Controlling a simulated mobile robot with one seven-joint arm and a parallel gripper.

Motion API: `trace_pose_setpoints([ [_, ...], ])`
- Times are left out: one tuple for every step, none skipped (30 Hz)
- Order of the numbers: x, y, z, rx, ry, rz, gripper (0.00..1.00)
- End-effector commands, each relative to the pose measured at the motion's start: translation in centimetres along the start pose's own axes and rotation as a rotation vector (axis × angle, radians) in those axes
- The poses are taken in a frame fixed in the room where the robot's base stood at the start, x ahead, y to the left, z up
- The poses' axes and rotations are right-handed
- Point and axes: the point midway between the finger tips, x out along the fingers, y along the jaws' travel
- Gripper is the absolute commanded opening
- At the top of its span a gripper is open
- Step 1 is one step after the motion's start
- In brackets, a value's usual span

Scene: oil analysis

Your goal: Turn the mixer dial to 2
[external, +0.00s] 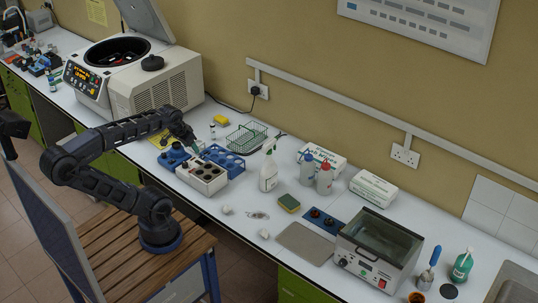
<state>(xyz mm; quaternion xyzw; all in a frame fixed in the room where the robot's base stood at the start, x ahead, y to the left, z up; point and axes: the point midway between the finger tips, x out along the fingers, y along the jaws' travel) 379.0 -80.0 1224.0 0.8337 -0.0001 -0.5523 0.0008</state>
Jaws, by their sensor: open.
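A small blue device with a dark top (173,158), which looks like the mixer, stands near the front edge of the bench, left of the white block with round wells. Its dial is too small to make out. My gripper (193,146) is above and just behind this device, near the blue tube rack. It is open, and I see nothing between its fingers. My arm reaches across from the left, and its end partly hides the bench around the device.
The white block (203,177) and blue tube rack (222,160) stand close on the right. A large centrifuge (165,88) is behind left; a water bath (378,248) stands far right.

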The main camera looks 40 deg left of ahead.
Motion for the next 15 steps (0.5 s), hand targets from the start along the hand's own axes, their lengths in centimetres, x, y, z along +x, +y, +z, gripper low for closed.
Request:
trace_pose_setpoints([
  [0.0,0.0,0.0,0.0,0.0,0.0,0.44],
  [0.0,0.0,0.0,-0.002,0.0,-0.001,0.39],
  [0.1,-0.1,-0.1,-0.009,-0.003,-0.002,0.36],
  [0.1,-0.3,-0.3,-0.017,-0.005,-0.004,0.36],
  [0.2,-0.4,-0.5,-0.029,-0.008,-0.006,0.36],
  [0.5,-0.7,-0.8,-0.05,-0.015,-0.01,0.36],
  [0.6,-1.0,-1.1,-0.07,-0.021,-0.014,0.36],
  [0.8,-1.4,-1.5,-0.095,-0.027,-0.018,0.36],
  [1.2,-2.0,-2.0,-0.132,-0.037,-0.025,0.36],
  [1.5,-2.5,-2.4,-0.163,-0.045,-0.031,0.36],
  [1.9,-3.0,-2.9,-0.195,-0.054,-0.037,0.36],
  [2.3,-3.8,-3.5,-0.241,-0.065,-0.045,0.36],
  [2.6,-4.4,-3.9,-0.273,-0.072,-0.051,0.36],
  [3.0,-5.0,-4.3,-0.308,-0.081,-0.057,0.36],
  [3.5,-5.9,-4.7,-0.352,-0.092,-0.066,0.36],
])
